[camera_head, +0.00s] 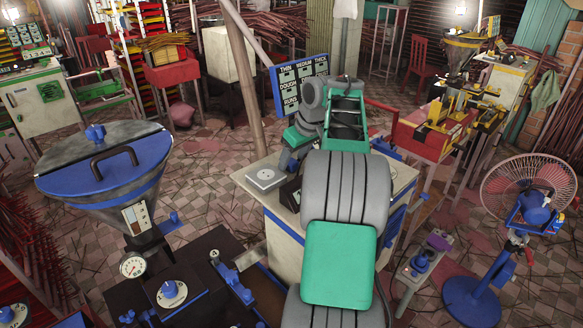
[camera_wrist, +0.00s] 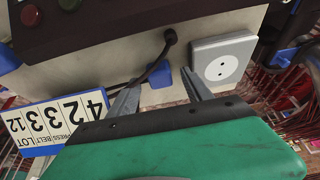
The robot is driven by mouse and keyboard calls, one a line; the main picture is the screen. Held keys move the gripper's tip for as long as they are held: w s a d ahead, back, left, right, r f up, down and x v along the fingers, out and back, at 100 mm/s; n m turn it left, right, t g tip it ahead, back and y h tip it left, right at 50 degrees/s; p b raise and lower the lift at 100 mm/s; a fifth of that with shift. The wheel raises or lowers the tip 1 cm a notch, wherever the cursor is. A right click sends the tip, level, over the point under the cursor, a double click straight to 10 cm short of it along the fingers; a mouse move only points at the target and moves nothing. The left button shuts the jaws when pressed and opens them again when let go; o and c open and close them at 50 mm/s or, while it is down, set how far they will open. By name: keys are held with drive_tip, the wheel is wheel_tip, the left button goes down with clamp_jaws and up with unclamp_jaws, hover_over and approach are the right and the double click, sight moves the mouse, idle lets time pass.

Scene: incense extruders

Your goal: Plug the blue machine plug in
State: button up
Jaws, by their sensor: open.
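A blue plug (camera_wrist: 160,75) lies on the pale top of a machine cabinet in the wrist view, beside a black cable that comes out of the dark machine body. My gripper (camera_wrist: 160,77) is open, with one finger on each side of the blue plug. I cannot tell whether the fingers touch it. A square grey socket box (camera_wrist: 222,65) with a round two-hole face stands just right of the plug, apart from it. It also shows in the head view (camera_head: 266,178).
A number card (camera_wrist: 58,122) stands at the left in the wrist view. In the head view, a large blue-lidded hopper (camera_head: 105,185) stands left, a fan (camera_head: 530,195) right, and a power strip (camera_head: 422,263) with a blue part lies right of the cabinet (camera_head: 285,240).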

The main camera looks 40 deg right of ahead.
drive_tip(key=shift+w+f, duration=0.15)
drive_tip(key=shift+f, duration=0.1)
drive_tip(key=shift+c, duration=0.4)
clamp_jaws()
